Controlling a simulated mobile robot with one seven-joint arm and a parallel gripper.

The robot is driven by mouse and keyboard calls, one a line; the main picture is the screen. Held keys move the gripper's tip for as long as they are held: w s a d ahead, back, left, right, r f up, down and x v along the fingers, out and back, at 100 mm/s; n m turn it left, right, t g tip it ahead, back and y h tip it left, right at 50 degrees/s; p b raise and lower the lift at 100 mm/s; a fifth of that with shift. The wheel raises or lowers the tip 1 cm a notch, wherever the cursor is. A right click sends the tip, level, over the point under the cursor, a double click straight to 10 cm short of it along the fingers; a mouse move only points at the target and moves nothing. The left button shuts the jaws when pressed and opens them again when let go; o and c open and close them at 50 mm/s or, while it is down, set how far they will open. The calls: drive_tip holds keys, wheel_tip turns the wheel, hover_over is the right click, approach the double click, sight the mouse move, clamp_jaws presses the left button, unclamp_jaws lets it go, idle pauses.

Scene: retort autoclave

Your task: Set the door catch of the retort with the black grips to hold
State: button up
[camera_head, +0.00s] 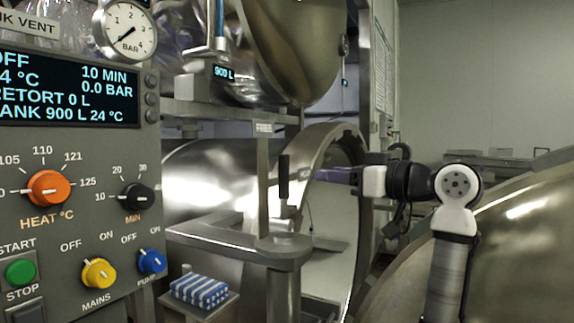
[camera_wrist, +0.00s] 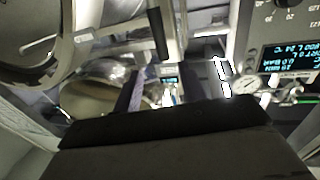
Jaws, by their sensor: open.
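The retort (camera_head: 210,180) lies on its side with its round mouth open in the head view. In front of it stands a metal post with a small plate (camera_head: 264,128) reading FREE. A black upright grip (camera_head: 283,178) is beside this post; a black bar, probably the same grip, shows in the wrist view (camera_wrist: 158,35). My gripper (camera_head: 322,175) has purple fingers pointing left, just right of the grip. It is open and appears empty; whether it touches the grip is unclear. A purple finger also shows in the wrist view (camera_wrist: 136,92).
A control panel (camera_head: 75,190) with knobs and a display fills the left. A steel tank (camera_head: 290,45) marked 900 L is above. A metal bracket (camera_head: 285,246) and a blue-striped cloth (camera_head: 200,290) are below. A large domed metal surface (camera_head: 515,240) takes up the lower right.

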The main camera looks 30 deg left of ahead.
sight(288, 168)
drive_tip(key=a+p, duration=0.1)
drive_tip(key=a, duration=0.3)
drive_tip(key=w+a+p, duration=0.1)
drive_tip(key=a+p, duration=0.1)
drive_tip(key=a, duration=0.2)
drive_tip(key=a+p, duration=0.2)
drive_tip(key=a, duration=0.1)
drive_tip(key=shift+w+a+r, duration=0.15)
drive_tip(key=shift+w+a, duration=0.15)
drive_tip(key=shift+a, duration=0.1)
drive_tip(key=shift+w+a, duration=0.1)
drive_tip(key=shift+a, duration=0.65)
clamp_jaws()
